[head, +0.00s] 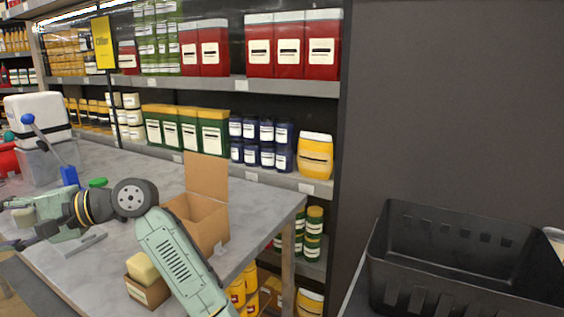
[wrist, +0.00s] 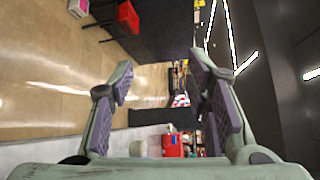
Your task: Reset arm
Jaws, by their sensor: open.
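My arm reaches left over the grey table (head: 130,165) in the head view. My gripper (head: 10,226) is at its end, near the left picture edge. In the wrist view my gripper (wrist: 163,75) has its two fingers wide apart, with nothing between them. A pale green body on a grey base (head: 86,243) shows around and behind the gripper, partly hidden; I cannot tell exactly what it is.
An open cardboard box (head: 205,217) and a small box with a yellow block (head: 143,268) are close beside my arm. A blue-handled lever (head: 48,140) and a white-lidded container (head: 35,112) stand at the left. Stocked shelves (head: 215,88) line the back. A black crate (head: 465,245) is at right.

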